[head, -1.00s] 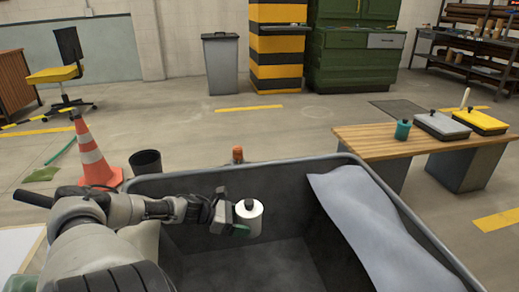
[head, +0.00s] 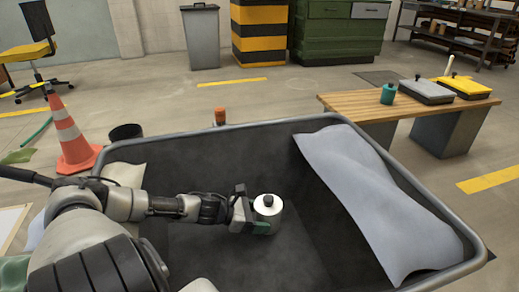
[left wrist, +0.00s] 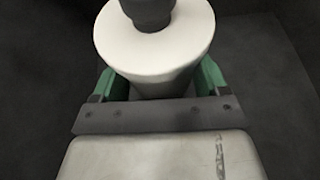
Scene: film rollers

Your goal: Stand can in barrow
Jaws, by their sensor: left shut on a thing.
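The white can (head: 267,208) with a dark cap is upright in my left gripper (head: 256,227), inside the outline of the dark grey barrow (head: 335,262). In the left wrist view the can (left wrist: 155,50) sits between the two green fingers of the left gripper (left wrist: 160,82), which is shut on it. The can's lower part is hidden by the gripper, and I cannot tell whether its base touches the barrow floor. My right gripper is not in view.
A pale grey sheet (head: 375,200) drapes over the barrow's right wall. An orange cone (head: 72,140) and a black bin (head: 126,133) stand beyond the barrow at left. A wooden bench (head: 375,103) at right holds a teal can (head: 388,94) and two trays. The barrow's middle floor looks clear.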

